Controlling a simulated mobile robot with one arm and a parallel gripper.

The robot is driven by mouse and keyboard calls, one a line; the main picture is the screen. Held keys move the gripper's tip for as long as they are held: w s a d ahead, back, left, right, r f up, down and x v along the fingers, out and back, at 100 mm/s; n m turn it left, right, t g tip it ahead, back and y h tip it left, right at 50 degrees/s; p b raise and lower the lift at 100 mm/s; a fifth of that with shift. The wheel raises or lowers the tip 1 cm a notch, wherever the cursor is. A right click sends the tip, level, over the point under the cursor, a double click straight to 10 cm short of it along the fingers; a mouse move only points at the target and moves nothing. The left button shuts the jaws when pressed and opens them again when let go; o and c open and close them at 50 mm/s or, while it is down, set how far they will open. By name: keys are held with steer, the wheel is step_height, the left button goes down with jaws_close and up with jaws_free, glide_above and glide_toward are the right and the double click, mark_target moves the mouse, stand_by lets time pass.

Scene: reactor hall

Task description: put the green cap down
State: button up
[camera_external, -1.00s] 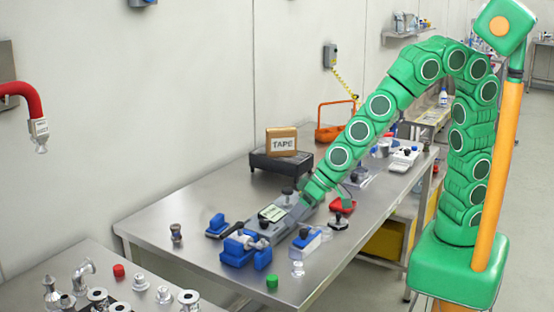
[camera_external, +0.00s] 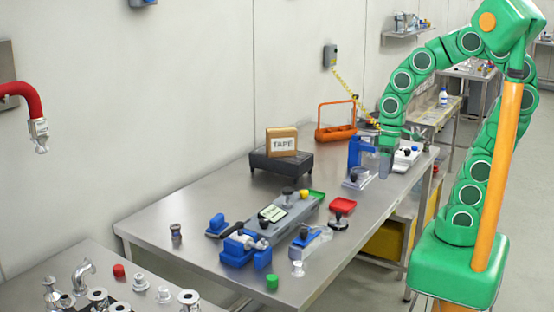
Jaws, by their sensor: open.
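A small green cap (camera_external: 272,281) stands on the steel table (camera_external: 190,215) near its front edge. My gripper (camera_external: 386,168) points down over the far right part of the table, well away from this cap, just right of a blue upright device (camera_external: 355,155). The gripper is open; its fingertips are small, and I see nothing clearly between them. A flat green piece (camera_external: 316,195), perhaps a tray, lies at the far end of the long grey device (camera_external: 292,212).
A TAPE box (camera_external: 282,141) sits on a black block (camera_external: 275,165). An orange carrier (camera_external: 336,132) stands behind. The table's left part is mostly clear.

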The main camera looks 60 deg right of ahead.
steer(key=shift+o, duration=0.3)
steer(key=s+d+r+m+g+h, duration=0.1)
steer(key=s+d, duration=0.6)
steer(key=d, duration=0.1)
steer(key=shift+s+d+r+g+h, duration=0.25)
steer(key=shift+s+d+g+h, duration=0.05)
steer(key=shift+s+d, duration=0.1)
steer(key=shift+w+a, duration=0.1)
